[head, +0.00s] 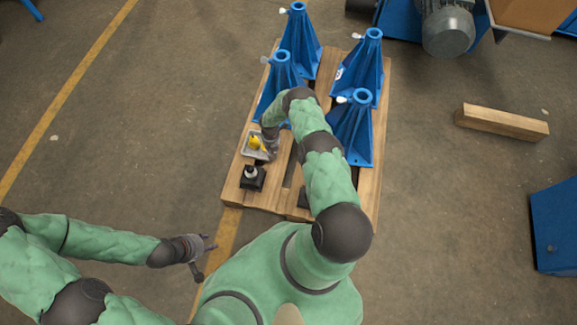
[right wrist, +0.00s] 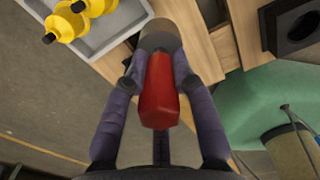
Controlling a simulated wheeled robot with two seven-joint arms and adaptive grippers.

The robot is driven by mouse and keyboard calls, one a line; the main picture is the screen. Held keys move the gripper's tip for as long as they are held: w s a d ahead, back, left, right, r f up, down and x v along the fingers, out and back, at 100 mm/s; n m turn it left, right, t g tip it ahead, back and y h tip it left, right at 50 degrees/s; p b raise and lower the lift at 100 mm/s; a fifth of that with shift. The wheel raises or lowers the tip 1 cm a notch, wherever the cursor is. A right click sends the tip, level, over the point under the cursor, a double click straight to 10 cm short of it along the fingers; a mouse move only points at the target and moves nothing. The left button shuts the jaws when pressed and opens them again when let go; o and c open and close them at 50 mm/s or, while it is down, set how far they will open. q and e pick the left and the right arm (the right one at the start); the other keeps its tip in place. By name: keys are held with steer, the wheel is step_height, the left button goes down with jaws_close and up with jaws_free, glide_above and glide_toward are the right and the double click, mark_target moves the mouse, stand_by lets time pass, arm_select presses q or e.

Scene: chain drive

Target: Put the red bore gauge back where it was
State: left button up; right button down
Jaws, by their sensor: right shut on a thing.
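The red bore gauge (right wrist: 158,95) sits between the fingers of my right gripper (right wrist: 158,85) in the right wrist view, its red handle toward the camera. A grey-brown round end shows beyond the handle. In the head view my right gripper (head: 269,147) is at the tray's right edge, and the gauge cannot be made out there. A black block with a round hole (right wrist: 301,22) stands at the upper right of the right wrist view, apart from the gauge. My left gripper (head: 205,256) is open and empty, over the floor left of the pallet.
A grey tray (head: 246,151) with yellow parts (head: 254,143) lies on the wooden pallet (head: 232,190). A black block with a grey top (head: 252,177) stands in front of it. Several blue stands (head: 352,130) fill the pallet's back and right. A timber beam (head: 501,122) lies right.

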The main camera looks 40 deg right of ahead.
steer(key=s+d+f+b, duration=0.1)
steer(key=s+f, duration=0.1)
steer(key=f, duration=0.1)
steer(key=s+d+f+b, duration=0.1)
steer(key=s+f, duration=0.2)
steer(key=f, duration=0.1)
steer(key=s+d+f+b, duration=0.1)
steer(key=s+f, duration=0.2)
steer(key=shift+d+f, duration=0.25)
steer(key=shift+f, duration=0.15)
steer(key=shift+r, duration=0.1)
steer(key=c, duration=1)
jaws_free()
steer(key=shift+s+a, duration=0.1)
